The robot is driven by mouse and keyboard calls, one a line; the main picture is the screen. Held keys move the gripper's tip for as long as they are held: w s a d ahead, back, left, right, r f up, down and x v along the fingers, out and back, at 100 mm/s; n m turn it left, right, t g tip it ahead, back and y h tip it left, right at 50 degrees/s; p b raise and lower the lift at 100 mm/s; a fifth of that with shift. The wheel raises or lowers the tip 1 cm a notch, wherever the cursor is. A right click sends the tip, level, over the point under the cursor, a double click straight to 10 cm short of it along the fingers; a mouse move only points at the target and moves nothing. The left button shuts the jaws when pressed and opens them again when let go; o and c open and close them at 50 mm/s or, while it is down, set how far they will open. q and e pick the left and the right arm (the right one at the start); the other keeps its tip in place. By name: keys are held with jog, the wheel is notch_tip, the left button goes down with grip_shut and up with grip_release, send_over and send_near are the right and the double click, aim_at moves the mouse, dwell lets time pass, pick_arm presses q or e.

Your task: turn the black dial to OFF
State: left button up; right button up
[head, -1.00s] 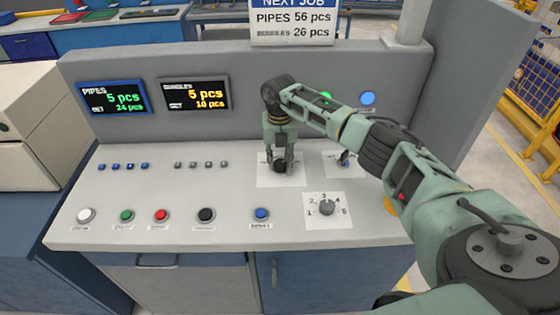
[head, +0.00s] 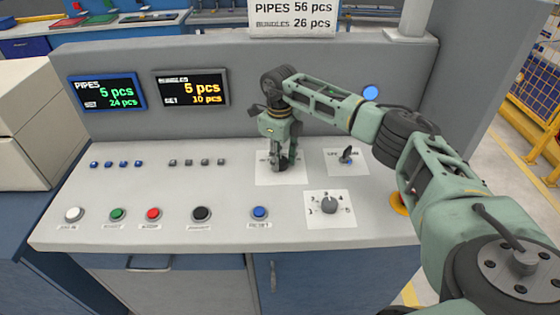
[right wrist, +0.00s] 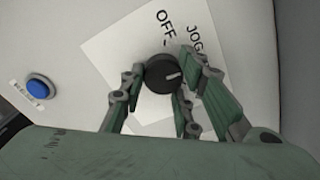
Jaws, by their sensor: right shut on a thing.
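The black dial (right wrist: 164,74) shows in the right wrist view on a white label plate (right wrist: 115,48) printed OFF and JOG. Its pale pointer mark points to the right in that view, away from the OFF print. My right gripper (right wrist: 160,66) has a finger on each side of the dial and is shut on it. In the head view my right gripper (head: 280,162) reaches down onto the plate, and its fingers hide most of the dial. Any other print on the plate is hidden behind the fingers. My left gripper is not in view.
A smaller switch (head: 347,155) stands right of the dial, and a numbered grey knob (head: 329,205) in front of it. A blue button (head: 260,212) and several other buttons line the panel's front. Two displays (head: 107,92) are on the back wall.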

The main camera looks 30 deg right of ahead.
jog(key=n+b, duration=0.2)
jog(key=n, duration=0.4)
jog(key=shift+a+n, duration=0.15)
jog(key=shift+n, duration=0.15)
jog(key=n+b, duration=0.1)
jog(key=n, duration=0.4)
jog(key=shift+s+n, duration=0.15)
jog(key=shift+n, duration=0.15)
jog(key=shift+f, duration=0.1)
jog(key=o, duration=0.8)
jog(key=shift+o, duration=1.4)
jog(key=shift+s, duration=0.1)
jog(key=shift+d, duration=0.2)
